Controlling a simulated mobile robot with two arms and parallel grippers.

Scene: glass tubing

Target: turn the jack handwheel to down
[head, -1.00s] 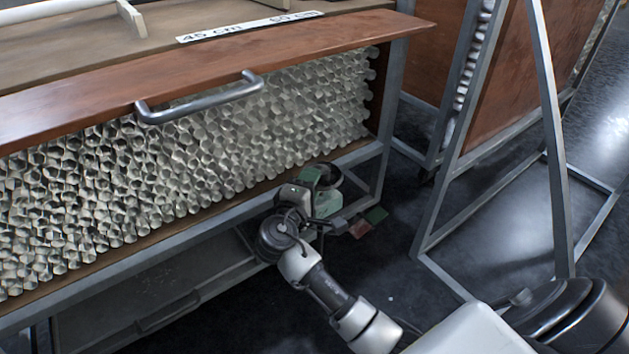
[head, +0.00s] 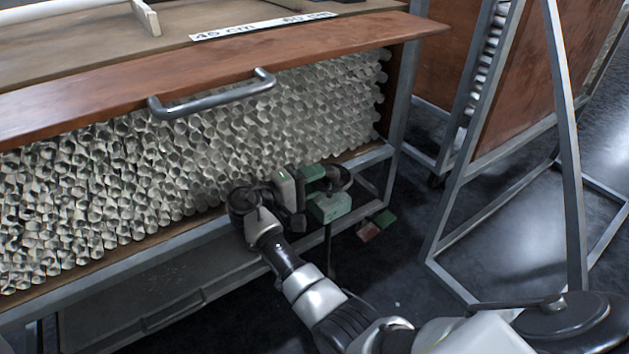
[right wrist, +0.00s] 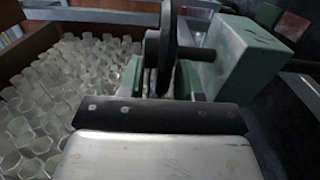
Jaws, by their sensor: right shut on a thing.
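The jack's green housing (head: 330,207) stands by the right end of the tube rack's lower rail in the head view. Its dark handwheel (right wrist: 169,40) stands edge-on in the right wrist view, with a short shaft toward the green housing (right wrist: 248,58). My right gripper (right wrist: 166,82) is shut on the handwheel's rim, its fingers on either side. The wheel's setting cannot be read. My left gripper is not in view.
Glass tubes (head: 200,150) fill the rack behind the jack, under a brown lid with a metal handle (head: 212,97). Small red (head: 368,232) and green (head: 385,218) plates are beside the jack. Another metal frame (head: 470,180) stands at right. Dark floor lies between.

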